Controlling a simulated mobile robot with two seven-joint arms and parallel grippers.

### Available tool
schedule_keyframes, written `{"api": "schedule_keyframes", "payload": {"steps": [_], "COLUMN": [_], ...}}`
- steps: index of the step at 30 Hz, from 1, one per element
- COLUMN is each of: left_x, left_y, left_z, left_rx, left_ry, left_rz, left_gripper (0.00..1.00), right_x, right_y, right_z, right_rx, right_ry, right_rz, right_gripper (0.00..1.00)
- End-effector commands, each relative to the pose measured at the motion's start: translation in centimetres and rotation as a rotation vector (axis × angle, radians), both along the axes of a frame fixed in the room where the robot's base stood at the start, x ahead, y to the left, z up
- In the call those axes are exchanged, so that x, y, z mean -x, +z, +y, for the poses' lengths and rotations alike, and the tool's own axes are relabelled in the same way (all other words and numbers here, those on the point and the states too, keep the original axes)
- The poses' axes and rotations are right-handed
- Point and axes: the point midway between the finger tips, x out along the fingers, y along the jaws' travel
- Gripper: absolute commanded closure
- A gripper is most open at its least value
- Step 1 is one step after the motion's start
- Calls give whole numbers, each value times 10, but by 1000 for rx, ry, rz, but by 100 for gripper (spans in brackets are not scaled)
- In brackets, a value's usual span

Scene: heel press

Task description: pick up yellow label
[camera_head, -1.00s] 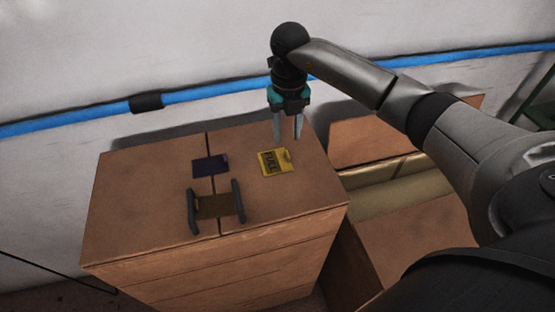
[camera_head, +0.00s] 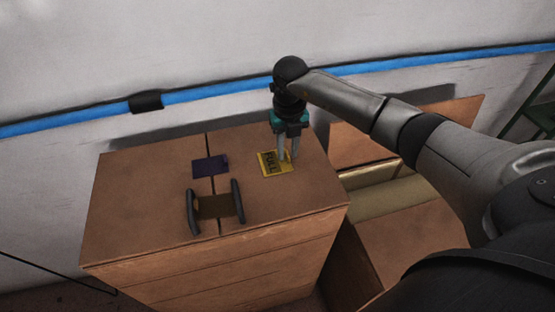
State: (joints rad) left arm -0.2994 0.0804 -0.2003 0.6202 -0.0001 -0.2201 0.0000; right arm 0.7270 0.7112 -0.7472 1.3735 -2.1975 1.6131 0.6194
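The yellow label (camera_head: 269,165) with dark lettering, apparently "FULL", lies flat on the right part of the wooden box top (camera_head: 130,210). My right gripper (camera_head: 288,159) points down over the label's right side. Its two grey fingers are a little apart, with their tips at or just above the label and covering part of it. I cannot tell whether they touch it. My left gripper is not in view.
A dark purple label (camera_head: 210,166) lies left of the yellow one. A brown piece with two dark handles (camera_head: 216,206) stands in front. Other boxes (camera_head: 415,225) are at the right. A blue pipe (camera_head: 200,91) runs along the wall behind.

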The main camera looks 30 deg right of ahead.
Motion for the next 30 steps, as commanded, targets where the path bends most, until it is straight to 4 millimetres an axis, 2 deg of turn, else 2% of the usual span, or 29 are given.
{"api": "schedule_keyframes", "payload": {"steps": [1,7,23,26,30], "left_x": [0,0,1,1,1], "left_y": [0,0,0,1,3], "left_z": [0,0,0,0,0], "left_rx": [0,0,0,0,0], "left_ry": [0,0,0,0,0], "left_rz": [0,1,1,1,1], "left_gripper": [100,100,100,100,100], "right_x": [0,0,0,-1,-1], "right_y": [0,0,4,12,33], "right_z": [0,0,0,-1,-1], "right_rx": [0,0,0,-1,1], "right_ry": [0,-1,-1,-2,0], "right_rz": [0,0,-1,-2,-5], "right_gripper": [78,100,100,100,100]}}
